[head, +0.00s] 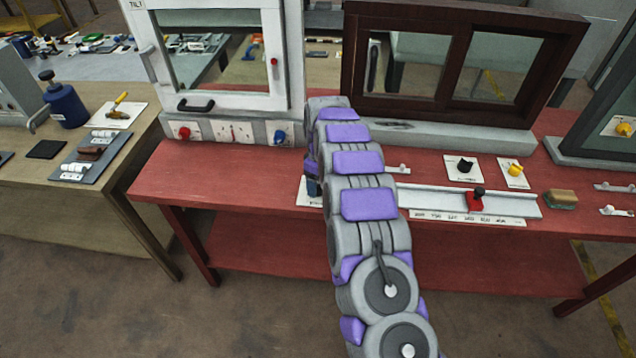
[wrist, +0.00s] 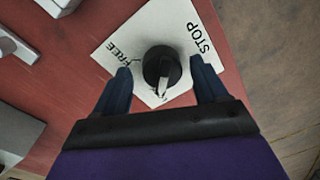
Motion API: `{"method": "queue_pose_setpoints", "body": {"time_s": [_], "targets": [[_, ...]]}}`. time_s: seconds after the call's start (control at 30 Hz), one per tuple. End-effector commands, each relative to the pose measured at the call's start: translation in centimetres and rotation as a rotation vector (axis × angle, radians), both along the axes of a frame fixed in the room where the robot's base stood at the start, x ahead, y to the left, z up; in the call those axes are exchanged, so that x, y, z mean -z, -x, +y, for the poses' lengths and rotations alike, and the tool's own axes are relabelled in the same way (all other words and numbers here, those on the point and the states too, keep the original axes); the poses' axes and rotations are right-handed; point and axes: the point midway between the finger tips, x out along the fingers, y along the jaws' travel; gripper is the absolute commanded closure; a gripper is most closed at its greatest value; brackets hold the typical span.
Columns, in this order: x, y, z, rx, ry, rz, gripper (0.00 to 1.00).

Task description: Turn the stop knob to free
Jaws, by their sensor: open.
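The stop knob (wrist: 157,66) is black and round with a pale bar on its near side. It sits on a white plate (wrist: 128,42) marked FREE at left and STOP at right. In the wrist view the bar points towards the plate's lower corner, between the jaws. My gripper (wrist: 160,70) is open, with one blue finger on each side of the knob and gaps visible between. The gripper (head: 313,186) is mostly hidden too.
The plate lies on a red table (head: 225,180). A slider rail with a red knob (head: 476,201), a black knob (head: 465,165) and a yellow knob (head: 516,169) stand to the right. A white window frame (head: 296,60) and a brown one (head: 362,60) stand behind.

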Motion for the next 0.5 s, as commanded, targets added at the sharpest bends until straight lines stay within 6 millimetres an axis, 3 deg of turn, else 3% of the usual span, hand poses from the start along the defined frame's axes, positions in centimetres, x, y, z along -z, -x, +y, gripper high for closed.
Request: {"method": "queue_pose_setpoints", "body": {"time_s": [0.27, 0.5], "targets": [[0.11, -0.01, 0.27, 0.0, 0.003, -0.001, 0.29], [0.08, -0.01, 0.11, 0.0, 0.001, 0.0, 0.52]]}}
